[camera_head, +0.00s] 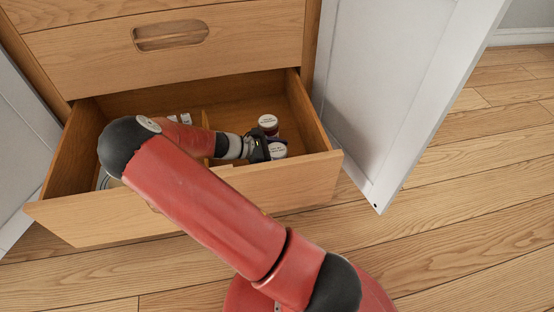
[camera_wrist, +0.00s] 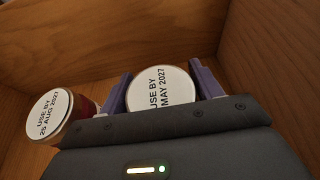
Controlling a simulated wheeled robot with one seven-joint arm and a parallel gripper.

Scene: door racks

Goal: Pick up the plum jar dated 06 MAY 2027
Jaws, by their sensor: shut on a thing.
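My gripper (camera_wrist: 164,90) is shut on a jar with a white lid (camera_wrist: 160,88), inside the open drawer. The lid reads "USE BY" and "MAY 2027"; the day number is hidden at its lower edge. In the head view this jar (camera_head: 277,150) shows at my gripper (camera_head: 262,148), near the drawer's front right. The jar's body and contents are hidden, so I cannot tell if it is plum. A second jar (camera_wrist: 50,117), dark red, stands to the left in the wrist view, its lid reading "25 AUG 2027". It also shows behind the held jar in the head view (camera_head: 268,122).
The open wooden drawer (camera_head: 292,187) has a divider (camera_head: 206,122) inside. White-labelled items (camera_head: 179,118) stand in its left part, partly hidden by my arm. A closed drawer (camera_head: 80,62) is above. White doors stand open at left (camera_head: 22,140) and right (camera_head: 385,90).

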